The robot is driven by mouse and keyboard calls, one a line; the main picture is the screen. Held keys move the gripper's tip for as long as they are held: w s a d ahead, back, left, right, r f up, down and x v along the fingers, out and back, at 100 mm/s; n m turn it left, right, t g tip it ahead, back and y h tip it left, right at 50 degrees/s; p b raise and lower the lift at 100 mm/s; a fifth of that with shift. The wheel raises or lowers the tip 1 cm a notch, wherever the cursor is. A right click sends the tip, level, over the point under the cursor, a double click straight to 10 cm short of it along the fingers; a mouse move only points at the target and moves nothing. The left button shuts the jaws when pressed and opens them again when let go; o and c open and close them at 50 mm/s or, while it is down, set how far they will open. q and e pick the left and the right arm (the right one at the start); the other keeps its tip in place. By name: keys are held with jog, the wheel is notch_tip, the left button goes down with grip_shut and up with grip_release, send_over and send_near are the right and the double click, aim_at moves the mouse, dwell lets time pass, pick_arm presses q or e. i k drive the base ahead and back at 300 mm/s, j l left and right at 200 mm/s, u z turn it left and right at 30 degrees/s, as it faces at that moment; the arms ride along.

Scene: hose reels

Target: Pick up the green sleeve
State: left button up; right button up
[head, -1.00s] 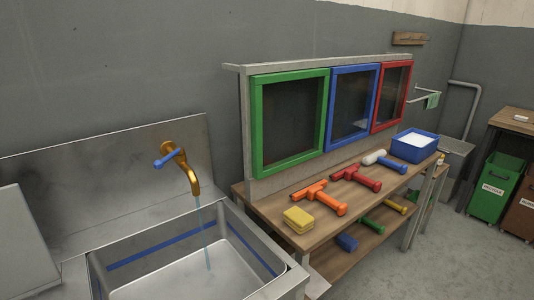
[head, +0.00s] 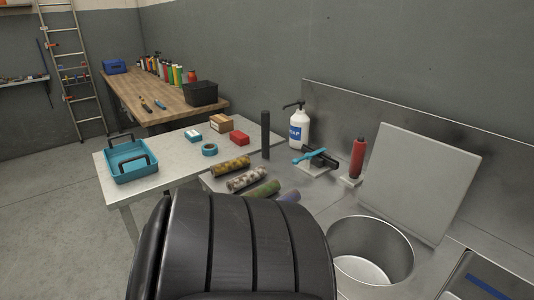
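The green sleeve (head: 262,190) lies on its side at the near edge of the steel counter (head: 325,190). It is in a row of sleeves, between a grey mottled sleeve (head: 247,178) and a purple one (head: 289,196). A yellow-brown mottled sleeve (head: 227,167) lies farther back. A black ribbed part of my own body fills the bottom middle and may hide some of the counter's near edge. Neither gripper is in view.
A round basin (head: 370,252) is at right. A teal tray (head: 130,162) sits on the side table. Floor at left is clear.

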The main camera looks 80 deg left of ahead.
aim_at(265, 191)
jog(key=u, duration=2.7)
jog(key=i+j+z, duration=0.3)
jog(key=i+l, duration=0.05)
